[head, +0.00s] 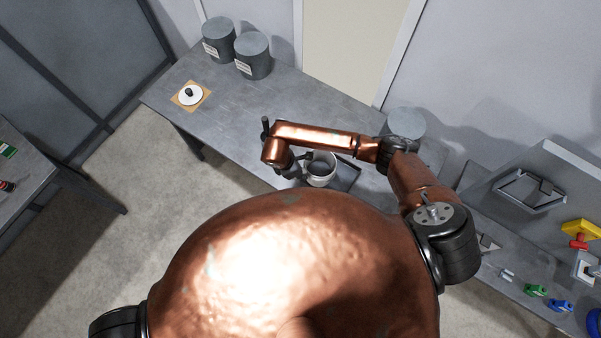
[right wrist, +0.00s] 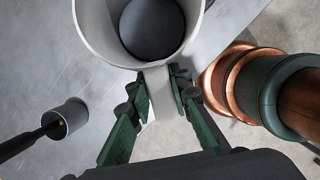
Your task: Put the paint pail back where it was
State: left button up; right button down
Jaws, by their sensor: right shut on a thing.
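The paint pail (head: 320,171) is a pale, round, open-topped vessel with a dark inside, at the front edge of the grey table in the head view. In the right wrist view the pail (right wrist: 91,28) fills the top, with its pale handle (right wrist: 162,94) toward the camera. My right gripper (right wrist: 160,82) is shut on that handle, one green finger on each side. In the head view my right gripper (head: 301,160) is at the pail's left side. I cannot tell whether the pail touches the table. My left gripper is not in view.
Two grey labelled drums (head: 253,55) stand at the table's back left. A white disc with a black knob (head: 190,96) lies on a tan square. Another drum (head: 405,122) is partly behind my arm. A dark flat piece (head: 347,176) lies beside the pail. The table's left-middle is clear.

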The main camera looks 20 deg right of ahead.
jog(key=shift+r+p, duration=0.5)
jog(key=shift+r, duration=0.55)
jog(key=shift+f, duration=0.1)
